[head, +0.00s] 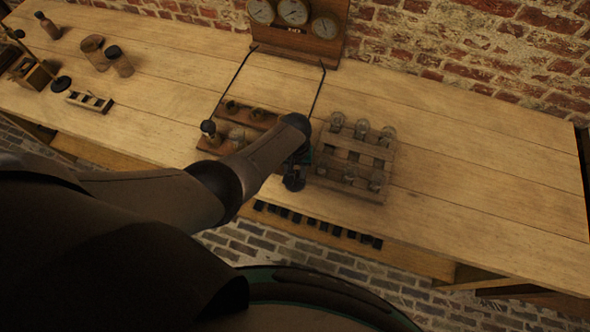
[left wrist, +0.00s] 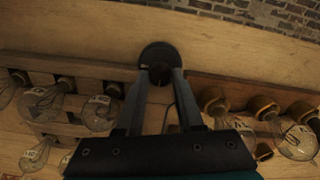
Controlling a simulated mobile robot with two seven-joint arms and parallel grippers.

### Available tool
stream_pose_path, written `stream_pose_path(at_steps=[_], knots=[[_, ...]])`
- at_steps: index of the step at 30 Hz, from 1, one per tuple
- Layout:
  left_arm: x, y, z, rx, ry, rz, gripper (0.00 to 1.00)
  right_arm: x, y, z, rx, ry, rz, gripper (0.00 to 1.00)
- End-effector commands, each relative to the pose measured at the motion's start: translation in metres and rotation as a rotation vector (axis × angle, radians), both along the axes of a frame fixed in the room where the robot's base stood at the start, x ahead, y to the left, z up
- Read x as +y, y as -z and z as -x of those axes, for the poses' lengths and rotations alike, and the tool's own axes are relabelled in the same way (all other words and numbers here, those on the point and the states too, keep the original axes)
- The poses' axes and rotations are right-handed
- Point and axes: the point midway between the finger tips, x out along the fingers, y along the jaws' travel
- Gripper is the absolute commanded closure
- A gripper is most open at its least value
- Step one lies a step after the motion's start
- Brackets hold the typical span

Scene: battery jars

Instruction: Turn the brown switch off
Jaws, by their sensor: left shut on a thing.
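A small dark round-based piece (head: 293,182) stands at the front of the table, just left of the bulb rack. It also shows in the left wrist view (left wrist: 158,52), right at my fingertips. Its colour looks near black here, so I cannot tell for sure that it is the brown switch. My left gripper (left wrist: 158,76) reaches down to it, with its fingers close together at the tips and shut on its upper part. The gripped part is mostly hidden by the fingers. My right gripper is in neither view.
A wooden rack with glass bulbs (head: 350,156) stands close on the right. A wooden board with round holders (head: 256,113) is close on the left, partly behind my arm. A gauge panel (head: 292,38) stands at the back. The table's right side is clear.

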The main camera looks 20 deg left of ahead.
Motion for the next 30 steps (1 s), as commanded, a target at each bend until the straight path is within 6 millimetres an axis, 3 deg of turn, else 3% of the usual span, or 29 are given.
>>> stream_pose_path(at_steps=[2, 3, 10, 20, 30], knots=[[0.000, 0.000, -0.001, -0.002, -0.003, 0.001, 1.00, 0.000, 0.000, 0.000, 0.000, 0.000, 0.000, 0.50], [0.000, 0.000, -0.001, -0.002, -0.002, 0.001, 0.61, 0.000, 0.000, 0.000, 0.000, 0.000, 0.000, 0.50], [0.000, 0.000, -0.001, -0.001, -0.001, 0.001, 0.35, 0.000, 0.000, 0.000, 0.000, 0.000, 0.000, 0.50], [0.000, -0.004, 0.000, -0.001, 0.000, 0.001, 0.34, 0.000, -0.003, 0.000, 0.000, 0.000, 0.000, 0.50], [0.000, -0.053, -0.001, -0.003, 0.000, 0.001, 0.34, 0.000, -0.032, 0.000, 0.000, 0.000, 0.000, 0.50]])
